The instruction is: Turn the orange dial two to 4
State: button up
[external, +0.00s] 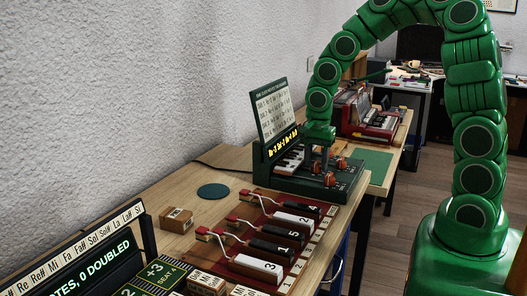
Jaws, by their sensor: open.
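Small orange dials, one of them (330,180), stand on the front panel of a dark green device (345,188). The other visible dials (341,163) are close by. Their numbers and pointer settings are too small to read, so I cannot tell which is dial two. My gripper (317,164) points down over the panel, open, with its fingers at the dials. I cannot tell whether the fingers touch a dial or stand around it. The gripper hides part of the panel and keys behind it.
A sheet stands upright on the device (272,110). A red machine (368,117) stands behind, beyond a green mat (372,164). A dark round pad (213,190) lies left on the table.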

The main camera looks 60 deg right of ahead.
jog(key=shift+c, duration=0.2)
jog(key=c, duration=0.7)
